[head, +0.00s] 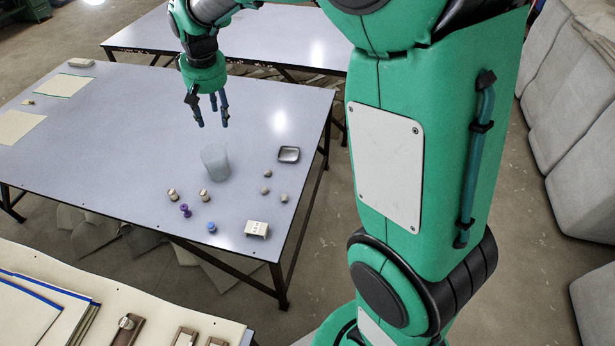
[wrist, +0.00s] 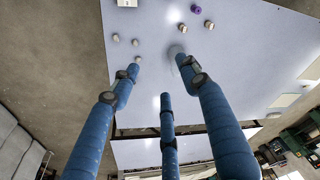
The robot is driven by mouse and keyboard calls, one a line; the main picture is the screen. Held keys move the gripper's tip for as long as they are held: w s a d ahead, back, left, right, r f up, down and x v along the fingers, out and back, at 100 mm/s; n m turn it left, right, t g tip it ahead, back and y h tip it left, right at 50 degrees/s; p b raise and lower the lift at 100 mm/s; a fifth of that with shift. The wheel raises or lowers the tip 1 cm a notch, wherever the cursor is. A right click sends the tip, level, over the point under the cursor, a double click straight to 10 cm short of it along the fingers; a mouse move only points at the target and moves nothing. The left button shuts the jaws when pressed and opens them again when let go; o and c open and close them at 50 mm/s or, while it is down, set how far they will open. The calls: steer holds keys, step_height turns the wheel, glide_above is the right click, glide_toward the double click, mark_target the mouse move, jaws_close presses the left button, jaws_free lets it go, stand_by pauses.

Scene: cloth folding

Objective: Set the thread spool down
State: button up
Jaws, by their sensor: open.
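My gripper (head: 212,116) is open and empty, with its blue fingers pointing down above the table, behind the cloudy cup. The wrist view shows the fingers (wrist: 157,78) spread with nothing between them. Small spool-shaped pieces stand on the table near its front edge: a purple one (head: 185,210), a blue one (head: 211,227) and two pale brownish ones (head: 173,194) (head: 205,194). In the wrist view the purple piece (wrist: 196,9) and the two pale ones (wrist: 183,27) (wrist: 209,25) lie beyond the fingertips. I cannot tell which one is the task's thread spool.
A cloudy cup (head: 215,163) stands mid-table, partly behind a finger in the wrist view. A dark-rimmed dish (head: 288,154), several small round pieces (head: 266,174) and a white block (head: 256,229) are at right. Flat sheets (head: 66,85) lie at left. The table's centre-left is clear.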

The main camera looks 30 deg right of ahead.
steer(key=s+d+r+t, duration=0.1)
steer(key=s+d+r, duration=0.1)
steer(key=s+r, duration=0.5)
steer(key=s+d+r+t, duration=0.1)
steer(key=s+d+r, duration=0.15)
steer(key=s, duration=0.95)
steer(key=s+d+f+m+t, duration=0.1)
steer(key=s+d+f, duration=0.1)
steer(key=s, duration=1.6)
steer(key=shift+s+d+f, duration=0.2)
steer(key=shift+s+d, duration=0.2)
steer(key=shift+d, duration=0.1)
step_height(320, 180, down, 5)
steer(key=b, duration=0.5)
steer(key=shift+r, duration=0.1)
